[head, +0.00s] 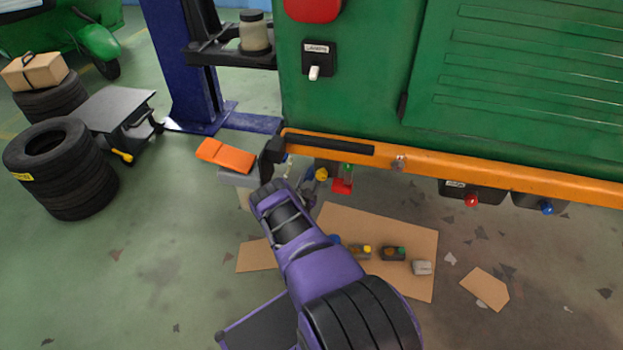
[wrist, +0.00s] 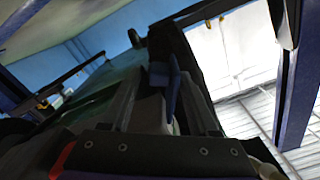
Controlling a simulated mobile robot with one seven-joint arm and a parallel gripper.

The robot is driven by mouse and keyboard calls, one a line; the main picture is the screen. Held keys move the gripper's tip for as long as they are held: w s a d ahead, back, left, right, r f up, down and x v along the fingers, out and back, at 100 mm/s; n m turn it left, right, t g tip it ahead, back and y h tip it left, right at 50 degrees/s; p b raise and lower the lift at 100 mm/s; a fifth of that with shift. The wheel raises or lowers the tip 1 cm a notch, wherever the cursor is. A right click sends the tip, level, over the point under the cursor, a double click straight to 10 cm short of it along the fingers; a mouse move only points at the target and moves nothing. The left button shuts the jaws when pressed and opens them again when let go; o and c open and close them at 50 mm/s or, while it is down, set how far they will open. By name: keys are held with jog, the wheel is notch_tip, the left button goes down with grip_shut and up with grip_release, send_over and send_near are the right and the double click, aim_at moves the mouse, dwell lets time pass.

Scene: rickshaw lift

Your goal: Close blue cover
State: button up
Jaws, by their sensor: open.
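My gripper (wrist: 166,84) is open in the wrist view, its two dark fingers apart. A small blue piece (wrist: 173,88) shows between the fingers; no contact is visible, and I cannot tell whether it is the blue cover. In the head view my purple arm reaches under the orange lower rail (head: 480,175) of the green vehicle (head: 380,80), and it largely hides my gripper. Beside the arm's end, under the rail, are a yellow knob (head: 321,174) and a red part (head: 343,185). A dark box with a blue knob (head: 547,208) hangs under the rail at right.
Another dark box with a red knob (head: 471,200) hangs beside it. Cardboard (head: 420,240) with small parts lies on the floor below. A blue lift post (head: 188,60) and an orange wedge (head: 225,156) stand left of the arm. Black tires (head: 62,165) are at far left.

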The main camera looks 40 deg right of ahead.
jog(key=shift+w+d, duration=0.4)
jog(key=shift+d, duration=0.15)
